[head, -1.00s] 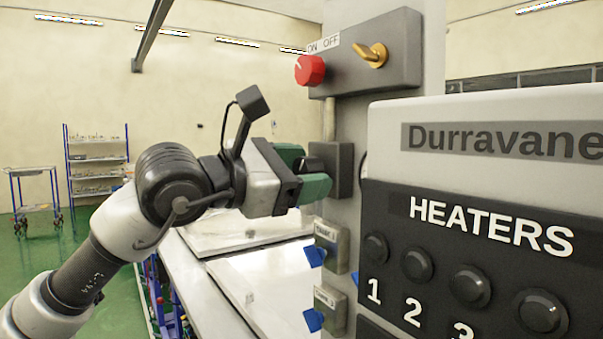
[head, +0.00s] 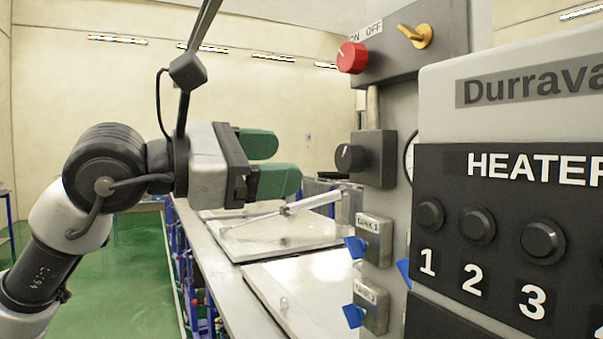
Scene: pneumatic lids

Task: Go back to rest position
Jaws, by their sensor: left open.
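My left gripper (head: 288,163) is in the middle of the head view, its arm coming in from the left. Its two green fingers are apart, with nothing between them. It points right, toward a grey box with a black knob (head: 351,158), and a gap shows between the fingertips and that knob. My right gripper is out of view.
A control post carries a red knob (head: 352,57) and a yellow switch (head: 416,36). The HEATERS panel (head: 500,215) with numbered black buttons fills the right. Flat lids (head: 262,238) lie below, one with a pneumatic cylinder (head: 312,201). Green floor is free at left.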

